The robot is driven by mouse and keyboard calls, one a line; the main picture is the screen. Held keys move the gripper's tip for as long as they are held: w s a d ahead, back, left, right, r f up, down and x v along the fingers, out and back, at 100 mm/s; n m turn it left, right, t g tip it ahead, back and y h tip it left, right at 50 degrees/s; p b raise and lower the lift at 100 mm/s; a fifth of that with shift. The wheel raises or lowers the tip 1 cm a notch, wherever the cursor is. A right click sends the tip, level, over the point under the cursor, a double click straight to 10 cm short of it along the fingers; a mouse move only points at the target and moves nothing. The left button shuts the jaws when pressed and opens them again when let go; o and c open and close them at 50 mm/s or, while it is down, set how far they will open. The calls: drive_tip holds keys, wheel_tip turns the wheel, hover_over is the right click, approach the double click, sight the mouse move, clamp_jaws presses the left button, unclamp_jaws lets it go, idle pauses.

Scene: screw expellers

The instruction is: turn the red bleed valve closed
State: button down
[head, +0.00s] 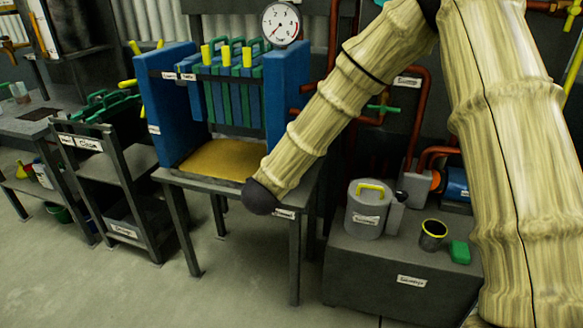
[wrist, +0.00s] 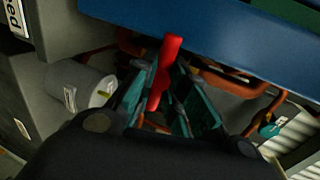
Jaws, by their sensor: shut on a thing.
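The red bleed valve (wrist: 170,52) shows in the wrist view as a red lever near the top middle, just below a blue panel edge. My gripper (wrist: 168,75) has its teal fingers on either side of the red lever and is shut on it. The lower part of the lever lies between the fingers and is partly hidden by them. In the head view my arm covers the area to the right of the blue press, and neither the red valve nor my fingers can be made out there.
The blue filter press (head: 280,95) stands on a grey table with a round gauge (head: 281,23) on top. Copper-red pipes (head: 420,110) run behind my arm. A grey lidded pot (head: 366,210), a dark cup (head: 433,235) and a green block (head: 460,252) sit on a low bench.

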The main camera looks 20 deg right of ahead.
drive_tip(key=shift+w+r, duration=0.1)
drive_tip(key=shift+r, duration=0.05)
drive_tip(key=c, duration=1.4)
unclamp_jaws()
drive_tip(key=v, duration=1.2)
drive_tip(key=shift+d, duration=0.1)
